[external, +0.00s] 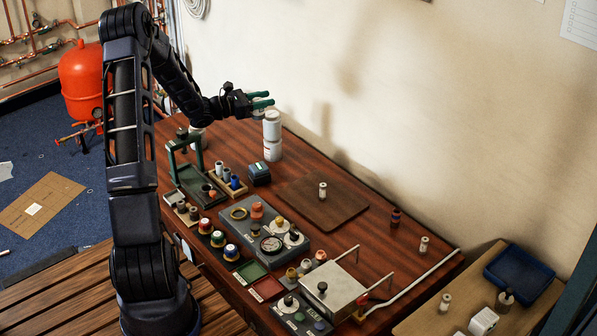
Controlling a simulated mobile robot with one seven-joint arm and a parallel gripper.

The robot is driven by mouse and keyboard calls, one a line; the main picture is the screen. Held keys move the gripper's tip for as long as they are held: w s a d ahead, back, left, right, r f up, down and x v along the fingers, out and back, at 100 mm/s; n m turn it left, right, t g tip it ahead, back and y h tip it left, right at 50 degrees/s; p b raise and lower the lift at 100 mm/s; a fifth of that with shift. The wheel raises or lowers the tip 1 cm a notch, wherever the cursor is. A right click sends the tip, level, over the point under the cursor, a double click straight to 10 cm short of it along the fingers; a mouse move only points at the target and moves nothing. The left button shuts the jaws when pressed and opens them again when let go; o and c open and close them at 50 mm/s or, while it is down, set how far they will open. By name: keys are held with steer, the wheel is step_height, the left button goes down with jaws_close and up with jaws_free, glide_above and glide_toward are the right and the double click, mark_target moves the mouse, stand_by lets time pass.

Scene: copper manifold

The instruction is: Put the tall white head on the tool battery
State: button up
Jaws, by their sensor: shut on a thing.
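A tall white cylindrical head (272,127) is upright just below my gripper's fingertips. My gripper (268,100) has green fingers pointing right and is shut on this head, near its top. In this view the head lines up above another white cylinder (273,151) standing on the bench; I cannot tell whether they touch. The tool battery, a small dark box with a blue-green top (259,174), stands on the bench nearer the camera, slightly left of the white cylinders. Nothing is seen on top of it.
A green stand (187,160) and a rack of small cylinders (228,180) are left of the battery. A brown board (305,209) with a small white piece (323,190) lies to its right. A grey gauge panel (264,234) is in front. The wall runs behind the bench.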

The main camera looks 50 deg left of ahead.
steer(key=shift+s+a+f, duration=0.15)
steer(key=shift+a, duration=0.1)
step_height(320, 180, down, 20)
steer(key=shift+r, duration=0.2)
steer(key=shift+f, duration=0.1)
stand_by(0.3)
steer(key=o, duration=1)
steer(key=shift+o, duration=0.2)
